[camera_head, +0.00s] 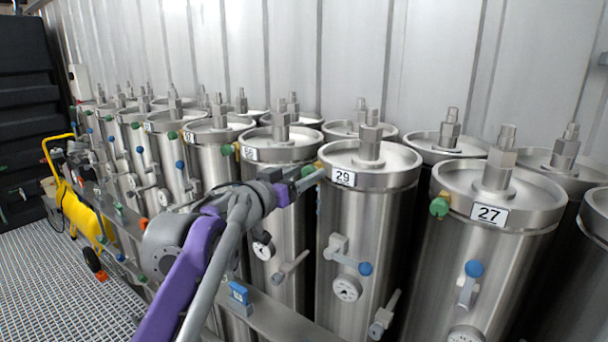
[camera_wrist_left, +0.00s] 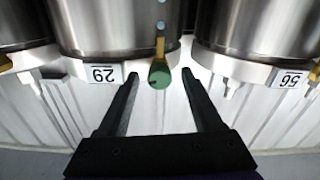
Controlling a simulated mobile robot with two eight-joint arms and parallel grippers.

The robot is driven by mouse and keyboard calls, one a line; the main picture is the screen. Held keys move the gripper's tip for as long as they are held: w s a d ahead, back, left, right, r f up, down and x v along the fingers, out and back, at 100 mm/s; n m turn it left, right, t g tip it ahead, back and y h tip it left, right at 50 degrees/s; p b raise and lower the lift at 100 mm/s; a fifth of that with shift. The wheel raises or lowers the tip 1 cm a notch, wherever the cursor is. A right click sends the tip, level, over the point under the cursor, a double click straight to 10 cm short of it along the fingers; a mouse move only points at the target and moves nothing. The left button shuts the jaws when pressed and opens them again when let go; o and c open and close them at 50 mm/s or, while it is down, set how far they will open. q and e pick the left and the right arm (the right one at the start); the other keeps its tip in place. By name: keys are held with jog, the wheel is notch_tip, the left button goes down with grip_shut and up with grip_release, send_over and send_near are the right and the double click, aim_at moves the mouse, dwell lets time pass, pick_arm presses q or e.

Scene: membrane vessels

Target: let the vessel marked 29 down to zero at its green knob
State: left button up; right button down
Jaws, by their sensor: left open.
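The vessel marked 29 (camera_head: 362,235) is a steel cylinder at right of centre, with its number plate at the top rim. Its green knob (camera_wrist_left: 159,75) shows clearly in the left wrist view, on a yellow fitting beside the upside-down 29 plate (camera_wrist_left: 104,73). In the head view, the knob is mostly hidden behind my gripper. My left gripper (camera_wrist_left: 160,77) is open, its fingertips on either side of the knob with gaps to both. I cannot tell how deep the knob sits between the fingers. The vessel's gauge (camera_head: 347,289) and blue knob (camera_head: 365,269) are lower on its front.
Vessel 27 (camera_head: 490,250) stands close at right with its own green knob (camera_head: 439,205). Vessel 56 (camera_wrist_left: 245,55) is the close neighbour on the other side. More vessels recede to the left. A yellow cart (camera_head: 75,205) stands at far left beside open grating floor (camera_head: 50,285).

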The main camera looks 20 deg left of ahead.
pick_arm(q)
grip_shut()
dwell(0.3)
dwell(0.3)
jog(key=m+p, duration=0.2)
jog(key=m, duration=0.1)
jog(key=shift+r+m+p, duration=0.15)
jog(key=shift+m+p, duration=0.2)
jog(key=shift+m, duration=0.05)
jog(key=m+p, duration=0.3)
jog(key=m, duration=0.3)
jog(key=shift+d, duration=0.1)
jog(key=m+p, duration=0.2)
jog(key=m, duration=0.4)
jog(key=shift+m+p, duration=0.35)
jog(key=shift+m, duration=0.05)
jog(key=m+p, duration=0.1)
jog(key=m, duration=0.3)
jog(key=shift+f+m+p, duration=0.2)
jog(key=shift+m+p, duration=0.2)
